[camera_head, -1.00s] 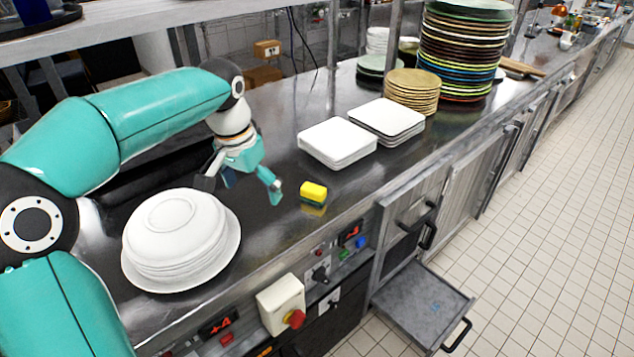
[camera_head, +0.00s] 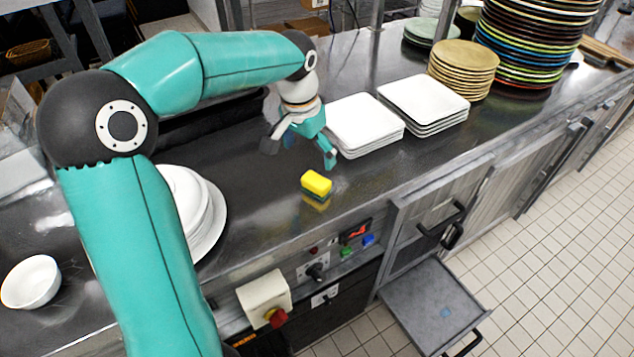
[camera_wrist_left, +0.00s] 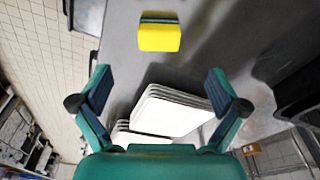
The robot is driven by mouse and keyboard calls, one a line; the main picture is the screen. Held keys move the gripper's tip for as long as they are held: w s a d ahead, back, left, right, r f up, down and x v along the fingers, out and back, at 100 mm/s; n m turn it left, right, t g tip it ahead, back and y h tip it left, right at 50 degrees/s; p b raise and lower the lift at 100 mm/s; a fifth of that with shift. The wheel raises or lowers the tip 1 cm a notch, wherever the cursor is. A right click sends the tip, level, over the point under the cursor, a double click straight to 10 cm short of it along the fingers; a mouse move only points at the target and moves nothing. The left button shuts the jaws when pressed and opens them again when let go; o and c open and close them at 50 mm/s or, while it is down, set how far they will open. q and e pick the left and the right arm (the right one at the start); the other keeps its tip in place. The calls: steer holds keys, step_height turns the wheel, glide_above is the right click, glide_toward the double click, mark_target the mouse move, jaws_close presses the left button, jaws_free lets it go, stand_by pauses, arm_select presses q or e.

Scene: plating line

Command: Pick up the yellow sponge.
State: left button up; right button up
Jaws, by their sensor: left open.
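The yellow sponge (camera_head: 317,183) lies on the dark steel counter (camera_head: 262,190), close to its front edge. It also shows in the left wrist view (camera_wrist_left: 159,37), with a dark green layer along one side. My left gripper (camera_head: 299,158) is open and empty. It hangs above the counter, a little behind the sponge and apart from it. In the left wrist view its two fingers (camera_wrist_left: 160,92) are spread wide, and the sponge lies beyond the fingertips. My right gripper is in neither view.
Stacked white square plates (camera_head: 365,122) stand close behind the left gripper. Further right are tan plates (camera_head: 463,68) and a tall stack of coloured plates (camera_head: 527,45). White round plates (camera_head: 203,215) and a bowl (camera_head: 31,281) stand left. An open drawer (camera_head: 432,305) juts out below.

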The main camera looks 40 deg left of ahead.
mark_target(317, 179)
arm_select(q)
steer(key=f, duration=0.4)
steer(key=w+f, duration=0.1)
steer(key=shift+f, duration=0.4)
steer(key=shift+w+f+p, duration=0.2)
steer(key=shift+f+p, duration=0.05)
steer(key=shift+f, duration=0.6)
steer(key=shift+w+f+p, duration=0.2)
steer(key=shift+w+f, duration=0.05)
steer(key=shift+f, duration=0.6)
steer(key=shift+w+f+p, duration=0.2)
steer(key=shift+f+p, duration=0.05)
steer(key=shift+f, duration=0.6)
steer(key=c, duration=1.1)
steer(key=shift+r, duration=0.2)
step_height(317, 179, up, 20)
steer(key=shift+f, duration=0.15)
